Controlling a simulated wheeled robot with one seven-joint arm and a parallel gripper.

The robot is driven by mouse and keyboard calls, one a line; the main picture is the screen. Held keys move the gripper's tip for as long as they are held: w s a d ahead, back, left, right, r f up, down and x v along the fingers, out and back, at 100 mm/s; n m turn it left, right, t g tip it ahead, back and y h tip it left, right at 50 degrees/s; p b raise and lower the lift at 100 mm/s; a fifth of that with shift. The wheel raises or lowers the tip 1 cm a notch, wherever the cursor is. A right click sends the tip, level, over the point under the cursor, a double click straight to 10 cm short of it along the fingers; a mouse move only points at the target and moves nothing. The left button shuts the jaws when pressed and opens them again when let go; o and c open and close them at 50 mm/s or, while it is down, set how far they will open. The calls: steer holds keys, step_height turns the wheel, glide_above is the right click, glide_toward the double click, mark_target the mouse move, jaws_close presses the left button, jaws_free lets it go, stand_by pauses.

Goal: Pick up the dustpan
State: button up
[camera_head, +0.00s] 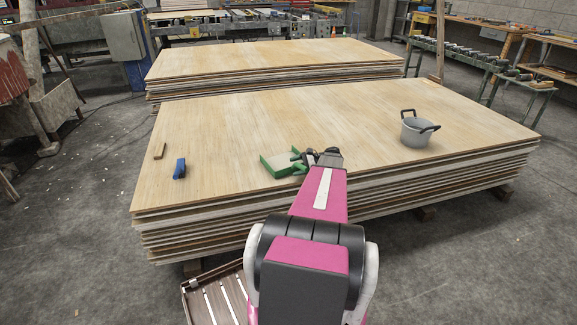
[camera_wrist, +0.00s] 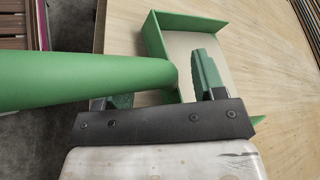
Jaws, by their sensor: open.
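The green dustpan (camera_head: 275,167) lies on the near veneer stack, close to its front edge, left of my arm. In the wrist view the dustpan (camera_wrist: 190,24) shows its pan at top centre, and its thick round handle (camera_wrist: 70,80) runs in from the left edge. My gripper (camera_head: 300,160) is open at the dustpan. In the wrist view my gripper (camera_wrist: 162,88) has one finger over the pan's inside, while the handle partly hides the other. I cannot tell whether either finger touches the dustpan.
The near veneer stack (camera_head: 240,125) has a blue object (camera_head: 179,169) and a small wooden block (camera_head: 159,150) at left, and a grey pot (camera_head: 416,132) at right. Another veneer stack (camera_head: 270,60) stands behind. The middle of the near top is mostly clear.

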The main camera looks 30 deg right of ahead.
steer(key=shift+w+a+f, duration=0.1)
steer(key=shift+a, duration=0.15)
steer(key=c, duration=1.1)
steer(key=shift+o, duration=0.2)
